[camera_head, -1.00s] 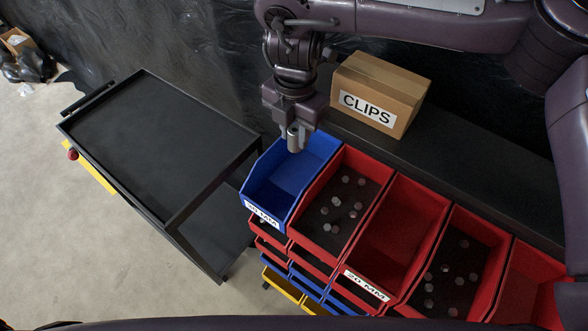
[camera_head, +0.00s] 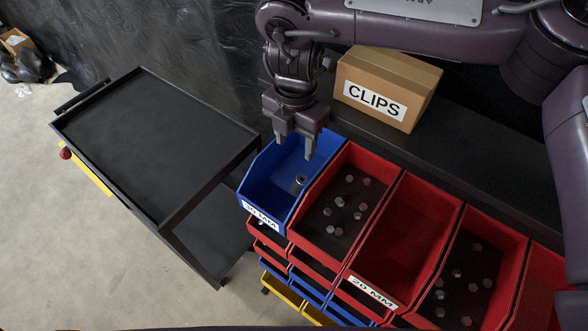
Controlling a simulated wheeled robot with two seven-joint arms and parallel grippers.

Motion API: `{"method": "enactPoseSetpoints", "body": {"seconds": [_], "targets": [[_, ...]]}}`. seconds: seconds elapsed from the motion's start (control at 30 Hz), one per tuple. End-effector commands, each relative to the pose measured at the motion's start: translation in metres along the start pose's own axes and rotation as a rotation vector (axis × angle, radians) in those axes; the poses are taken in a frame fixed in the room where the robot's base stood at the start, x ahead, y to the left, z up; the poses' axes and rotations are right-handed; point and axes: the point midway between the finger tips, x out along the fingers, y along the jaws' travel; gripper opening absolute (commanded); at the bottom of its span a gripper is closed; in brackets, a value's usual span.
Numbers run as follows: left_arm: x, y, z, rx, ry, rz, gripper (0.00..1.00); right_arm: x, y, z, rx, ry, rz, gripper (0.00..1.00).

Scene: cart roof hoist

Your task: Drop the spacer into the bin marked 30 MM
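The blue bin (camera_head: 256,196) carries a white label (camera_head: 261,216) that seems to read 30 MM; its first figure is hard to make out. A small grey spacer (camera_head: 300,180) with a dark hole is inside this bin, toward its right side. My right gripper (camera_head: 294,151) is above the far part of the blue bin, fingers pointing down, apart and empty. The spacer is below the fingertips and clear of them. My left gripper is not in view.
A red bin with several hex pieces (camera_head: 343,250) stands right of the blue bin. Farther right is an empty red bin (camera_head: 400,245) labelled 20 MM. A CLIPS box (camera_head: 388,85) stands on the shelf behind. A black cart (camera_head: 150,140) stands at left, its top empty.

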Motion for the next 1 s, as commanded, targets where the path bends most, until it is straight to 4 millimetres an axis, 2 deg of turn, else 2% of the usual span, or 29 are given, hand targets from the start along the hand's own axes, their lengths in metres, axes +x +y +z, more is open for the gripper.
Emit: {"method": "enactPoseSetpoints", "body": {"seconds": [0.27,0.7,1.0], "targets": [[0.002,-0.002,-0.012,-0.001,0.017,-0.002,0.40,-0.008,0.001,0.001,-0.001,-0.003,0.002,0.52],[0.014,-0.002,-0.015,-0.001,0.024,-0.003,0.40,-0.070,0.001,0.001,0.001,-0.003,0.001,0.52],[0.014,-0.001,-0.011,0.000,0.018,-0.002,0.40,-0.078,0.000,0.001,0.000,0.000,-0.001,0.52]]}}
